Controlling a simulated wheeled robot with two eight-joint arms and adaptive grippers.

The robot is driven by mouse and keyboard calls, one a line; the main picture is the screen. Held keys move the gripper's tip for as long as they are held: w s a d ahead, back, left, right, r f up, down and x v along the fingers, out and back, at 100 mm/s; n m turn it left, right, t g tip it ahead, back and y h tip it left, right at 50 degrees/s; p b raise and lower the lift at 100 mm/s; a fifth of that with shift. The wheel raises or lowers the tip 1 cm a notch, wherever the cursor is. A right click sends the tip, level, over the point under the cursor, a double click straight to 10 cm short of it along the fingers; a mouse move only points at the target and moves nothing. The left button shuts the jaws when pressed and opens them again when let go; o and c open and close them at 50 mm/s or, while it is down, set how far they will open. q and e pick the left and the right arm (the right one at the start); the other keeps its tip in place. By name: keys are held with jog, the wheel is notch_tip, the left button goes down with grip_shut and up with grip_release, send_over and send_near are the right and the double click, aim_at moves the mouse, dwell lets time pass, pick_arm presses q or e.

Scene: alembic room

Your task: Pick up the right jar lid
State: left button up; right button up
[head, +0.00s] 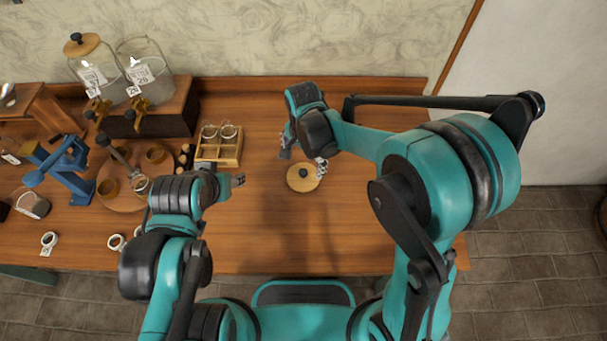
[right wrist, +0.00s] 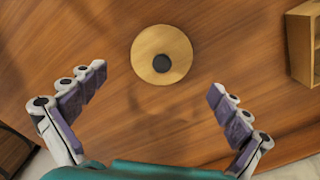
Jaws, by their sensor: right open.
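A round wooden lid (head: 303,179) with a dark knob lies flat on the wooden table. It also shows in the right wrist view (right wrist: 162,55). The right jar (head: 146,66) at the back left has an open top; the left jar (head: 92,68) wears a similar wooden lid (head: 81,44). My right gripper (head: 303,162) is open and empty above the table by the lid. In the right wrist view its fingers (right wrist: 156,82) are spread wide, with the lid just beyond their tips. My left gripper (head: 238,180) is left of the lid, not touching it; its jaws are too small to read.
A wooden holder with glasses (head: 220,146) stands behind my left gripper. A round tray (head: 125,198) with cups and a blue press (head: 66,170) stand at the left. The table (head: 270,225) is clear around the lid.

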aim_at(303, 173)
jog(key=f+b, duration=0.1)
jog(key=f, duration=0.2)
jog(key=shift+w, duration=0.2)
notch_tip(303, 173, down, 4)
jog(key=shift+w+f+b, duration=0.1)
jog(key=shift+f+b, duration=0.05)
jog(key=shift+b, duration=0.75)
jog(key=c, duration=1.3)
jog(key=shift+c, duration=1)
